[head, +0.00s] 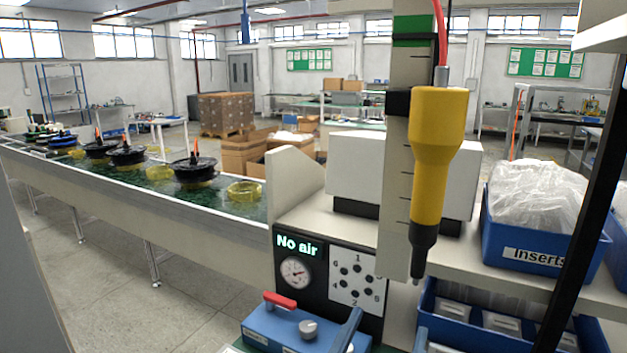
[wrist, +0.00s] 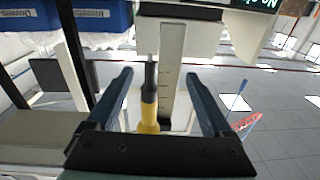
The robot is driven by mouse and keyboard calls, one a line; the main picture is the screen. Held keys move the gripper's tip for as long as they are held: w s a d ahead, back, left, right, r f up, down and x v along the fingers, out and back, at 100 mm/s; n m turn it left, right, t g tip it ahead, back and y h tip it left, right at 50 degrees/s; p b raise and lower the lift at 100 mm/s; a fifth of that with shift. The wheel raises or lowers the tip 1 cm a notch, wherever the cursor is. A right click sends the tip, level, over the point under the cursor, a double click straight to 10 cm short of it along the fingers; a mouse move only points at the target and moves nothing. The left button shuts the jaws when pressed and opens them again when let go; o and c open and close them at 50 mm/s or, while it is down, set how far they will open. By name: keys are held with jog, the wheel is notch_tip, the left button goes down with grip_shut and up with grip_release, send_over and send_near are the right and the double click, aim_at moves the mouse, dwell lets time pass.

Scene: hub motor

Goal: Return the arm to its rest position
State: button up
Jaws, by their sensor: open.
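My gripper (head: 387,324) shows at the bottom of the head view as two blue fingers, spread apart. In the wrist view my gripper (wrist: 158,74) is open, with nothing clamped between its fingers. A yellow power screwdriver (head: 437,140) with a black nose hangs upright beside a graduated post (head: 398,170). The screwdriver (wrist: 149,112) also shows in the wrist view between the two fingers, with clear gaps on both sides. In the head view its tip is above the fingertips. The rest of my arm is hidden.
A panel with a "No air" display (head: 297,247) and gauge stands left of the post. A blue fixture with a red handle (head: 280,300) sits below it. A blue Inserts bin (head: 533,258) is on the right shelf. A conveyor (head: 130,190) carries motor parts at left.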

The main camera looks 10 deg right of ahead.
jog(key=a+r+n+t+y, duration=0.1)
jog(key=a+r+t+y, duration=0.15)
jog(key=r, duration=0.65)
jog(key=a+r+n+t+y, duration=0.1)
jog(key=a+r+t, duration=0.3)
jog(key=r, duration=0.5)
jog(key=s+a+r+n+t+y, duration=0.2)
jog(key=s+r+y, duration=0.1)
jog(key=r, duration=0.4)
jog(key=s+a+r+n+t+y, duration=0.2)
jog(key=s+a+r+t+y, duration=0.1)
jog(key=s+r, duration=0.2)
notch_tip(320, 180, up, 2)
jog(key=shift+p, duration=0.3)
jog(key=shift+a, duration=0.1)
